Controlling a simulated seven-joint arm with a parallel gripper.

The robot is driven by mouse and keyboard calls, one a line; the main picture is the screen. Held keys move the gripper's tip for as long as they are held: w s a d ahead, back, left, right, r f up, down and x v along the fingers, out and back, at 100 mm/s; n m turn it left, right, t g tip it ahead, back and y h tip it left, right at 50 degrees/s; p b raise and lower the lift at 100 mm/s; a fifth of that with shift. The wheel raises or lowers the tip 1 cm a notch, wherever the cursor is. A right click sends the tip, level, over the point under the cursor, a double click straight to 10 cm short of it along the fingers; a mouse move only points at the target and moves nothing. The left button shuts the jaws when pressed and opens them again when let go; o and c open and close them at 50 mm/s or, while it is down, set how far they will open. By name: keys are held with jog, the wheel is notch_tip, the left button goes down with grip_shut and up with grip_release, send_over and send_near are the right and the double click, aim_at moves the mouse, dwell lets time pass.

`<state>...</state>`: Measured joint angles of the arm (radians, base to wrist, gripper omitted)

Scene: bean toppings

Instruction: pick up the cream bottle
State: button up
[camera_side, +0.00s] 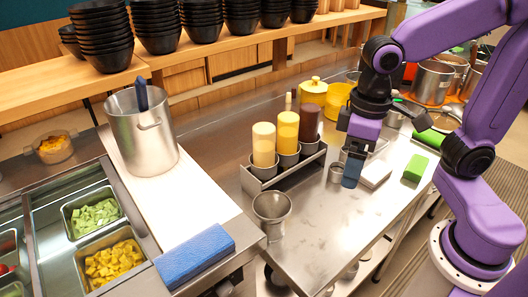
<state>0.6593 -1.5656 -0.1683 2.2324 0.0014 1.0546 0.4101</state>
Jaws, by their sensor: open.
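The cream bottle (263,145) stands upright at the left end of a metal rack (270,184). It is pale cream, and its lower part is hidden in a metal cup of the rack. A yellow bottle (287,132) and a dark brown bottle (309,123) stand beside it in the same rack. My gripper (351,182) points down over the steel counter, to the right of the rack and apart from all the bottles. It is open, and I see nothing held in it; the gap between its fingers is hard to see from this side.
A metal cup (272,212) stands in front of the rack. A blue sponge (195,256) lies at the left counter's corner, and a green block (416,168) lies at right. A steel pot (143,140) stands on the white board.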

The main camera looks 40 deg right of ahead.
jog(key=w+a+r+m, duration=0.2)
jog(key=w+r+m, duration=0.1)
jog(key=w+m, duration=0.3)
jog(key=w+a+r+m, duration=0.2)
jog(key=w+m, duration=0.3)
jog(key=w, duration=0.3)
notch_tip(320, 180, up, 4)
jog(key=m, duration=1)
send_over(266, 128)
notch_tip(266, 128, down, 12)
jog(key=shift+w+f, duration=0.15)
jog(key=shift+f, duration=1.2)
jog(key=shift+w+f, duration=0.15)
jog(key=shift+f, duration=1.15)
jog(key=c, duration=0.7)
